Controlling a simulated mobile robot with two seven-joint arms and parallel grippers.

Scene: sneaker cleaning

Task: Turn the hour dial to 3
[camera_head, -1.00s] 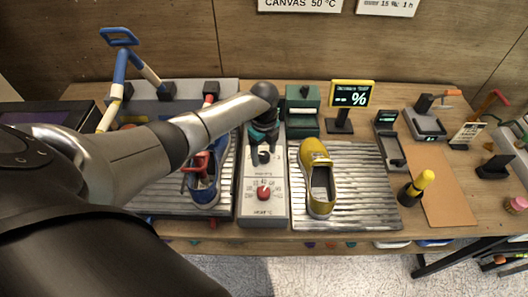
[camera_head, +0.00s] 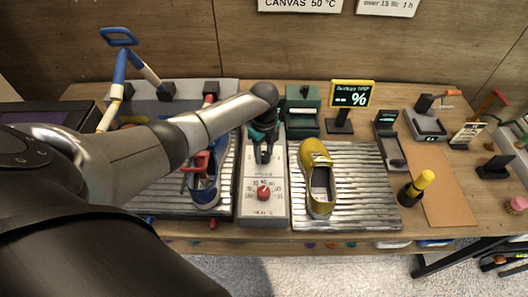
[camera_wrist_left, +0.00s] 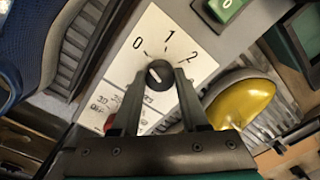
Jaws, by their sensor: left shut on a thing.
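The hour dial is a black round knob (camera_wrist_left: 159,75) with a white mark, on a white panel printed 0, 1 and 2 in the left wrist view. The rest of its scale is hidden behind my fingers. My left gripper (camera_wrist_left: 161,80) is shut on this knob, one finger on each side. In the head view my left gripper (camera_head: 263,158) reaches down onto the upper part of the grey control box (camera_head: 249,212). The knob is mostly hidden there. My right gripper is not in view.
A red dial (camera_head: 263,194) sits lower on the same box. A blue sneaker (camera_head: 206,190) on a ribbed rack stands to the left, a yellow sneaker (camera_head: 318,178) on another rack (camera_head: 372,205) to the right. A green device (camera_head: 302,110) stands behind.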

